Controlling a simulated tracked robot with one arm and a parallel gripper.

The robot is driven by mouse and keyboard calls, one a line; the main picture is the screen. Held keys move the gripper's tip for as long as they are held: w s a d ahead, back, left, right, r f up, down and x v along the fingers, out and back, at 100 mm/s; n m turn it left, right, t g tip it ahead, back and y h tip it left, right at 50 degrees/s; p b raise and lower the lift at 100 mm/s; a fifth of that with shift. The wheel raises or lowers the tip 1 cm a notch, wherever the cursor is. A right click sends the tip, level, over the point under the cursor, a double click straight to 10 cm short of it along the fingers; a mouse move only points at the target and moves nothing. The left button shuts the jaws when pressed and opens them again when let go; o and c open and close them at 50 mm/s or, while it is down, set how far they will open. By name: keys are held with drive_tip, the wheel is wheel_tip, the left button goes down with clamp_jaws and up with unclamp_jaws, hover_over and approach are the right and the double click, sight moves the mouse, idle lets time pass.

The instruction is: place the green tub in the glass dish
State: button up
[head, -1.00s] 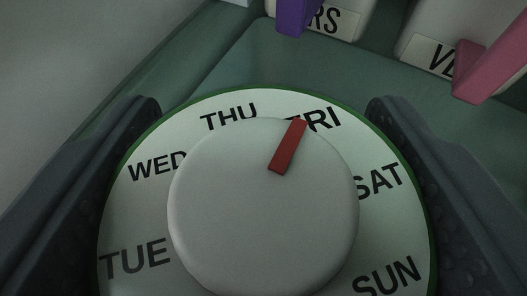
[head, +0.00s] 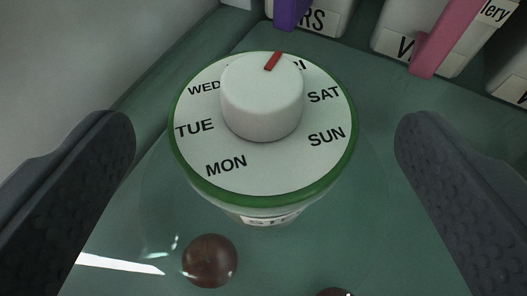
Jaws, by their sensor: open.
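The green tub (head: 262,170) has a green-rimmed round lid with weekday names and a white knob with a red pointer. It stands upright between the spread fingers of my gripper (head: 265,125). The gripper is open, with clear gaps on both sides of the tub. A partly cut-off label shows on the tub's wall below the rim. The glass dish (head: 122,262) seems to be the faint clear shape with bright glints around and in front of the tub. Its rim is hard to make out, and I cannot tell for sure whether the tub rests inside it.
A dark round fruit-like ball (head: 210,262) lies in front of the tub, with another (head: 335,292) at the bottom edge. Labelled white containers (head: 312,18) with purple and pink parts stand behind on the green surface. A pale wall is at left.

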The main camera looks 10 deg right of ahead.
drive_tip(key=v, duration=0.6)
drive_tip(key=shift+s+b, duration=0.3)
drive_tip(key=shift+b, duration=0.1)
